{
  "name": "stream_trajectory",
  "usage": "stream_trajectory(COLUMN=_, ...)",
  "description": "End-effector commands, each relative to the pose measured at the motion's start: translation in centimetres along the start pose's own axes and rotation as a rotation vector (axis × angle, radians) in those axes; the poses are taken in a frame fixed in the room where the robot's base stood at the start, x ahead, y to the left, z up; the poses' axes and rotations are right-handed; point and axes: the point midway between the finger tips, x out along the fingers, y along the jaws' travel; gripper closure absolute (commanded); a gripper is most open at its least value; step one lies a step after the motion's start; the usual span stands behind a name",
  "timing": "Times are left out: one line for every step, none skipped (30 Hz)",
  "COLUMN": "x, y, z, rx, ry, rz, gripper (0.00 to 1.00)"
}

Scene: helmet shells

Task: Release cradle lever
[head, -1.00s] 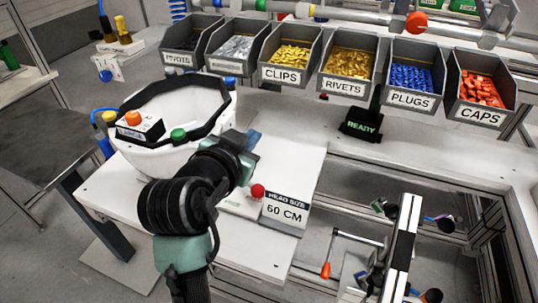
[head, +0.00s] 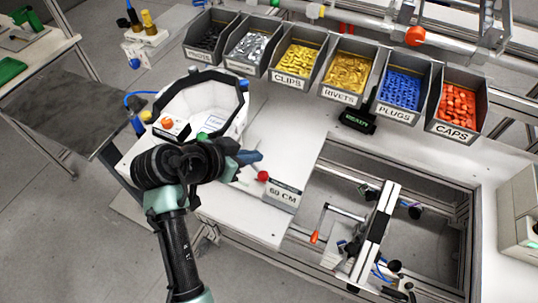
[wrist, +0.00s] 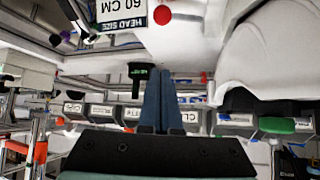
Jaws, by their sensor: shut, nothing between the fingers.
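A red ball knob (head: 262,176), perhaps the end of the cradle lever, stands beside the head size sign (head: 283,194). It also shows at the top of the wrist view (wrist: 163,14). My gripper (head: 258,156) is just above the knob in the head picture and apart from it. Its blue fingers are together and empty in the wrist view (wrist: 160,72). A white helmet shell (head: 228,128) with a black rim sits left of my gripper, its near side partly hidden by my arm. The shell fills the right of the wrist view (wrist: 275,50). Any lever shaft is unclear.
Labelled parts bins, such as the clips bin (head: 289,81), line the back. An orange-handled rod (head: 314,237) lies in the frame at right. White table (head: 290,145) is clear right of my gripper.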

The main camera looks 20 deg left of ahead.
Motion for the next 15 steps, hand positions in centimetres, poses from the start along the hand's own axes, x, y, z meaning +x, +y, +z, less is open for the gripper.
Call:
stream_trajectory(x=-0.28, y=0.06, z=-0.06, rx=-0.002, ry=-0.003, rz=0.006, gripper=1.00)
stream_trajectory(x=-0.29, y=0.08, z=-0.01, rx=-0.002, ry=-0.004, rz=0.009, gripper=1.00)
stream_trajectory(x=-0.29, y=0.11, z=0.06, rx=-0.002, ry=-0.005, rz=0.011, gripper=1.00)
stream_trajectory(x=-0.28, y=0.12, z=0.10, rx=-0.002, ry=-0.005, rz=0.012, gripper=1.00)
stream_trajectory(x=-0.26, y=0.12, z=0.12, rx=-0.002, ry=-0.005, rz=0.012, gripper=1.00)
stream_trajectory(x=-0.24, y=0.13, z=0.15, rx=-0.002, ry=-0.005, rz=0.012, gripper=1.00)
stream_trajectory(x=-0.22, y=0.12, z=0.16, rx=-0.002, ry=-0.005, rz=0.012, gripper=1.00)
stream_trajectory(x=-0.22, y=0.12, z=0.16, rx=-0.002, ry=-0.005, rz=0.012, gripper=1.00)
stream_trajectory(x=-0.21, y=0.12, z=0.16, rx=-0.002, ry=-0.005, rz=0.012, gripper=1.00)
stream_trajectory(x=-0.21, y=0.12, z=0.16, rx=-0.002, ry=-0.005, rz=0.012, gripper=1.00)
stream_trajectory(x=-0.22, y=0.11, z=0.15, rx=-0.002, ry=-0.005, rz=0.012, gripper=1.00)
stream_trajectory(x=-0.21, y=0.11, z=0.14, rx=-0.002, ry=-0.005, rz=0.012, gripper=1.00)
stream_trajectory(x=-0.18, y=0.11, z=0.13, rx=-0.002, ry=-0.005, rz=0.012, gripper=1.00)
stream_trajectory(x=-0.12, y=0.12, z=0.12, rx=-0.002, ry=-0.005, rz=0.012, gripper=1.00)
stream_trajectory(x=0.03, y=0.13, z=0.10, rx=-0.002, ry=-0.005, rz=0.013, gripper=1.00)
